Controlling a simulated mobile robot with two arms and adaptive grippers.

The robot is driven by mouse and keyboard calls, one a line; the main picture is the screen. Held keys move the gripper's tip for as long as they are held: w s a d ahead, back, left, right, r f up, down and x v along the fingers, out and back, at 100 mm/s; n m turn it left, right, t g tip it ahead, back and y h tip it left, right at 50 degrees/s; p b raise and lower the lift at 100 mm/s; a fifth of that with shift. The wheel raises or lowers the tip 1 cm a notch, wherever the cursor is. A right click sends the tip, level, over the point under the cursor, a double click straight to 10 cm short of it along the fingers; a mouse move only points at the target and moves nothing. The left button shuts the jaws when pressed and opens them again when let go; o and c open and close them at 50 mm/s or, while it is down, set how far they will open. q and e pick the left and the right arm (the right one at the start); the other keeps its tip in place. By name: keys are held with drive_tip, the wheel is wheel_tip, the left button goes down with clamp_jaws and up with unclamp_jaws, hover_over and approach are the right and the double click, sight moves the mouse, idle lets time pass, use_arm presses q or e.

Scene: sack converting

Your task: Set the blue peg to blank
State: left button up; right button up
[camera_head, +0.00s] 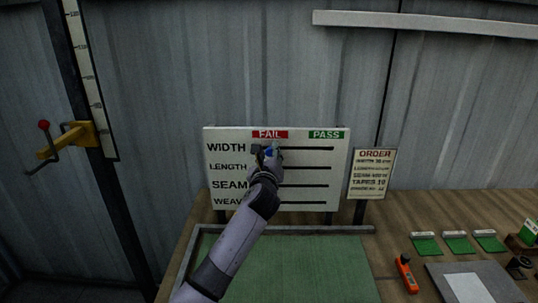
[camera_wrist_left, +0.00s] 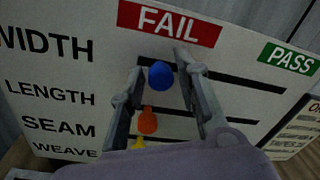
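The blue peg (camera_head: 268,152) is on the WIDTH row of the white board (camera_head: 225,197), below the red FAIL label (camera_head: 270,134). In the left wrist view the blue peg (camera_wrist_left: 160,75) sits near the left end of the top black slot (camera_wrist_left: 235,80). My left gripper (camera_head: 266,154) reaches up to the board. Its two fingers (camera_wrist_left: 160,65) are spread on either side of the blue peg, with a visible gap on each side. The hand hides part of the lower rows in the head view. My right gripper is not in view.
An orange peg (camera_wrist_left: 147,120) and a yellow peg (camera_wrist_left: 139,143) sit below, close to the left finger. The green PASS label (camera_head: 326,134) is at the board's right. An order sign (camera_head: 372,174) stands beside it. A green mat (camera_head: 310,270) lies in front.

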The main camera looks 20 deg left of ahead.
use_arm(q)
clamp_jaws()
idle(0.5)
drive_tip(key=d, duration=0.2)
drive_tip(key=w+d+b, duration=0.1)
drive_tip(key=d, duration=0.2)
drive_tip(key=w+d+b, duration=0.1)
drive_tip(key=d, duration=0.2)
drive_tip(key=shift+w+d, duration=0.2)
drive_tip(key=shift+w, duration=0.05)
drive_tip(key=shift+a, duration=0.1)
drive_tip(key=shift+s, duration=0.1)
drive_tip(key=shift+o, duration=0.6)
unclamp_jaws()
drive_tip(key=shift+o, duration=1.2)
